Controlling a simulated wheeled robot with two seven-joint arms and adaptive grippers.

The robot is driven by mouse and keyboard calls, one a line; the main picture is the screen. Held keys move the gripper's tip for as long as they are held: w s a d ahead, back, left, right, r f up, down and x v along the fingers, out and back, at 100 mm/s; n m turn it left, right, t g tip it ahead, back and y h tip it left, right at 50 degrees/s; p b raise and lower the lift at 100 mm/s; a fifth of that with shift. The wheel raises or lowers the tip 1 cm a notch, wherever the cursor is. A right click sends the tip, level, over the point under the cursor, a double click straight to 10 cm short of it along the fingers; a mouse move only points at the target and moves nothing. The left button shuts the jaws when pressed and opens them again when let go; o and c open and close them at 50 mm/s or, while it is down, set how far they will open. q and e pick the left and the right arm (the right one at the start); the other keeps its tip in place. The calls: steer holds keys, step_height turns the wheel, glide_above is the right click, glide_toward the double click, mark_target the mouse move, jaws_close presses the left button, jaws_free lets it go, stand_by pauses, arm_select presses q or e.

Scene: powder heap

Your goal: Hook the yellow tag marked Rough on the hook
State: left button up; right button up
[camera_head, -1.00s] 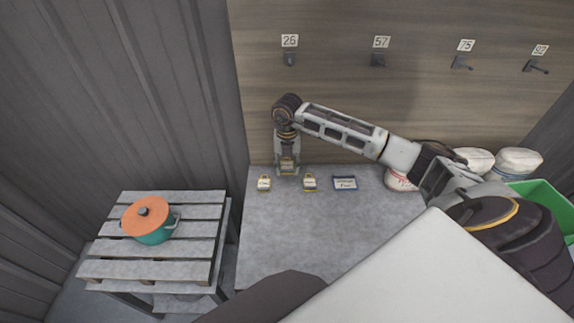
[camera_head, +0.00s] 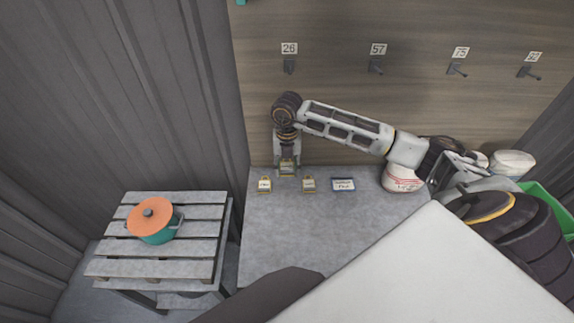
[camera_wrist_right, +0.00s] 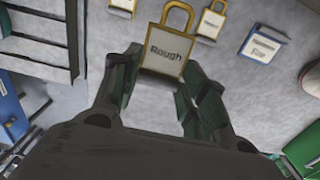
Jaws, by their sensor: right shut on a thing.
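The yellow-framed tag marked Rough (camera_wrist_right: 166,52) is between the fingers of my right gripper (camera_wrist_right: 152,82) in the right wrist view. Its yellow loop points away from the gripper. In the head view my right gripper (camera_head: 287,172) points down at the back of the grey table, and the tag (camera_head: 287,168) shows between its fingertips. It is shut on the tag; I cannot tell whether the tag touches the table. Hooks stick out of the wooden wall under number plates: 26 (camera_head: 290,67), 57 (camera_head: 376,68), 75 (camera_head: 457,70) and another at the right. My left gripper is not in view.
Two other yellow tags (camera_head: 264,185) (camera_head: 308,185) and a blue-framed tag (camera_head: 343,185) lie on the table (camera_head: 285,235). White sacks (camera_head: 402,178) and a green bin (camera_head: 548,203) stand right.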

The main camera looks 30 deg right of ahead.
steer(key=s+a+r+p, duration=0.2)
steer(key=s+r+p, duration=0.1)
steer(key=r, duration=0.1)
steer(key=shift+s+r, duration=0.15)
steer(key=shift+r, duration=0.25)
stand_by(0.4)
steer(key=shift+r, duration=0.1)
stand_by(0.4)
steer(key=shift+w+a+r, duration=0.2)
steer(key=shift+a, duration=0.25)
steer(key=shift+w+a+r, duration=0.2)
steer(key=shift+a, duration=0.2)
steer(key=shift+s, duration=0.1)
